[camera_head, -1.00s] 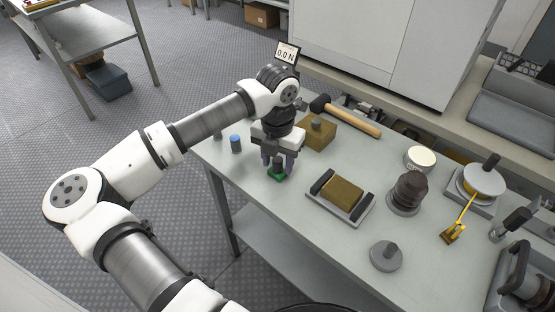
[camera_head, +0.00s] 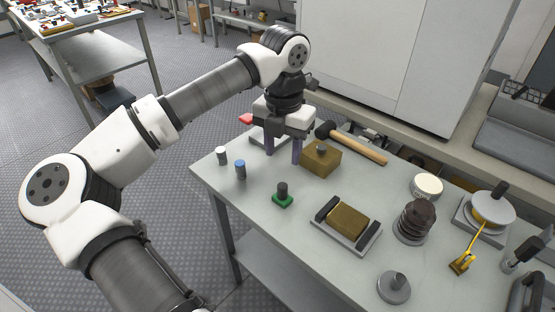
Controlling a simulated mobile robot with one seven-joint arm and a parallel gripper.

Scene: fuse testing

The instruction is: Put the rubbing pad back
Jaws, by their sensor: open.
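A small green pad with a dark upright knob (camera_head: 283,199), which looks like the rubbing pad, sits flat on the grey table (camera_head: 250,222) near its left front edge. My gripper (camera_head: 283,157) is above and behind it, clear of it. Its two dark fingers point down, apart, with nothing seen between them. The fingers are beside the left of a brown block with a grey knob (camera_head: 322,161). Whether they touch that block I cannot tell.
White-topped (camera_head: 222,155) and blue-topped (camera_head: 240,169) cylinders stand left of the pad. A hammer (camera_head: 355,146) lies behind the block. A tray with a brown block (camera_head: 346,221), a dark ribbed stack (camera_head: 414,222) and a grey knobbed disc (camera_head: 394,286) stand to the right.

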